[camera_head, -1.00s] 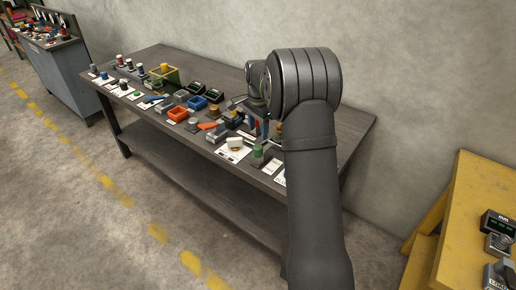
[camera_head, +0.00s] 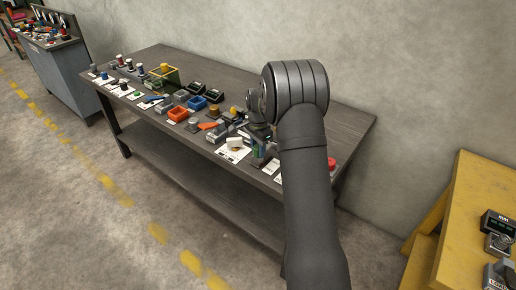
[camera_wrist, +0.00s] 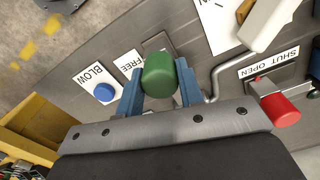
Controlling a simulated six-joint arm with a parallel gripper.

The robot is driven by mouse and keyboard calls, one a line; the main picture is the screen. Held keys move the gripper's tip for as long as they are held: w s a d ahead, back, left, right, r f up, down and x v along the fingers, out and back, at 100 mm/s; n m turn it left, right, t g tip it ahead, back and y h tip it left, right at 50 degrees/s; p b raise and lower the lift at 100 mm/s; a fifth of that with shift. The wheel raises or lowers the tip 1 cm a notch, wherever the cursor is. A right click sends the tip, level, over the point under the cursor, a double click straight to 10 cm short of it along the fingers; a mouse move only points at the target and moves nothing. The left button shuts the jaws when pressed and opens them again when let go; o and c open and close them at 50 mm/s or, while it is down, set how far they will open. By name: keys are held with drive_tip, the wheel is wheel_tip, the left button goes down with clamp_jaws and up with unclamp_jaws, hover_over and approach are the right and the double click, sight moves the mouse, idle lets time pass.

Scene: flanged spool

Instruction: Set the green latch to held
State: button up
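The green latch (camera_wrist: 159,76) has a rounded green grip on a grey base, with a white FREE label (camera_wrist: 128,63) to its left in the wrist view. In the head view the latch (camera_head: 258,154) is near the front edge of the bench, partly hidden by my arm. My gripper (camera_wrist: 160,82) has its two blue fingers on either side of the green grip, very close to it. Whether the fingers press on it cannot be told. No label reading HELD is legible.
A blue button (camera_wrist: 104,92) marked BLOW is at the left in the wrist view. A bent metal rod (camera_wrist: 214,84) and a red knob (camera_wrist: 281,109) by a SHUT/OPEN label are at the right.

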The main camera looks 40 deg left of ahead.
clamp_jaws()
drive_tip(key=shift+w+r, duration=0.1)
drive_tip(key=shift+w, duration=2.4)
drive_tip(key=o, duration=0.5)
unclamp_jaws()
drive_tip(key=shift+w, duration=0.1)
drive_tip(key=shift+o, duration=0.2)
wheel_tip(320, 180, up, 17)
drive_tip(key=shift+r, duration=0.2)
